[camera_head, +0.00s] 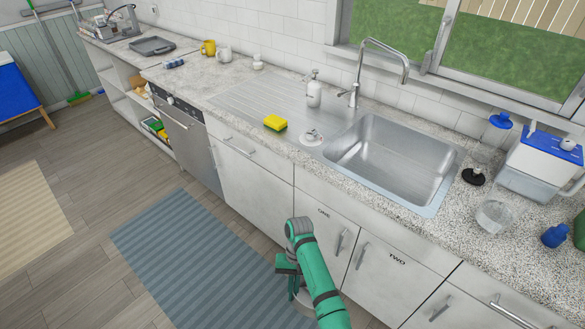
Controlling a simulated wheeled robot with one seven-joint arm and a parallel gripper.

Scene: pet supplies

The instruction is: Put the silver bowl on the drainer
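The drainer (262,98) is the ridged metal board to the left of the sink (385,160), and most of it is bare. A round, shiny, see-through or silver bowl (495,215) stands on the counter to the right of the sink; its material is hard to tell. My green arm reaches up from the bottom edge, in front of the cabinets. My gripper (287,268) is low, well below the counter top and apart from that bowl. Its fingers are not clear. A round grey shape (302,300) shows partly behind my arm; I cannot tell what it is.
A yellow-green sponge (275,122) and a round sink stopper (312,137) lie near the front of the drainer. A soap dispenser (314,90) and tap (354,92) stand behind. A blue-and-white container (540,160) stands at the right. A blue rug (195,255) covers the floor.

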